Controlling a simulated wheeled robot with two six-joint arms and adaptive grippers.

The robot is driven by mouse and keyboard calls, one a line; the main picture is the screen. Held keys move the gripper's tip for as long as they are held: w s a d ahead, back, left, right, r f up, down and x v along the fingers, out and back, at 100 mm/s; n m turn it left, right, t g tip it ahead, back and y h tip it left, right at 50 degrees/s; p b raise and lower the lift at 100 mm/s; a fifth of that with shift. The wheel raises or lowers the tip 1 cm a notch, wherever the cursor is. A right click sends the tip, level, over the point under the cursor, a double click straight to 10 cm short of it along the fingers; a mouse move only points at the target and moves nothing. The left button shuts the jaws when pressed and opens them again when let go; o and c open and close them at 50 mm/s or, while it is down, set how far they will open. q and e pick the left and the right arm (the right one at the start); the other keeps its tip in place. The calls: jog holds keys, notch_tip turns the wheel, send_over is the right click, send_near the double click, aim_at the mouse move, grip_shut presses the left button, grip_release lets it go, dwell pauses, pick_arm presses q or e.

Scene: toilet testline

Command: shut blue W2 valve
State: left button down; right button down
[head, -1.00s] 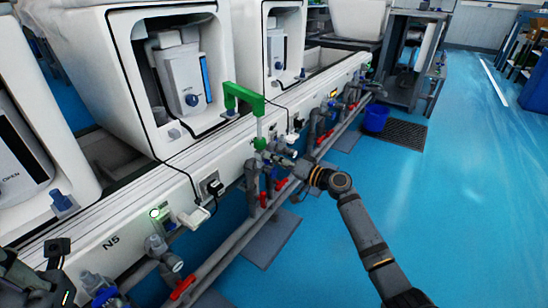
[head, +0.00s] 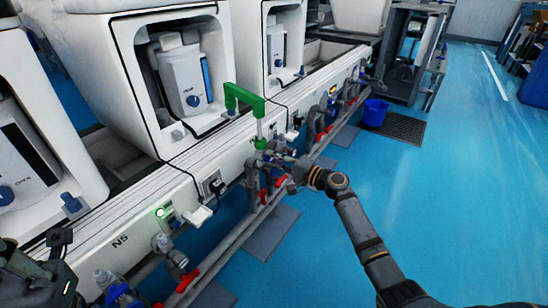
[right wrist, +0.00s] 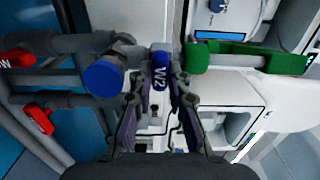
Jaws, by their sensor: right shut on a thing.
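The blue valve handle marked W2 (right wrist: 159,70) is in the middle of the right wrist view, between my right gripper's fingertips. My right gripper (right wrist: 164,84) is shut on this handle. In the head view my right gripper (head: 291,169) is at the pipework below the green handle, and it hides most of the blue handle. My left gripper (head: 35,275) is at the lower left edge of the head view, away from the pipes. Its fingers are too unclear to tell whether they are open.
A green handle (head: 247,98) stands beside the W2 valve. Red handles (head: 280,181) sit on the lower pipes. A round blue knob (right wrist: 103,76) is left of W2 in the wrist view. A blue bucket (head: 375,113) stands farther back. The blue floor (head: 450,200) at right is clear.

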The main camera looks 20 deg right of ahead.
dwell(0.5)
jog(key=c, duration=1.3)
grip_release()
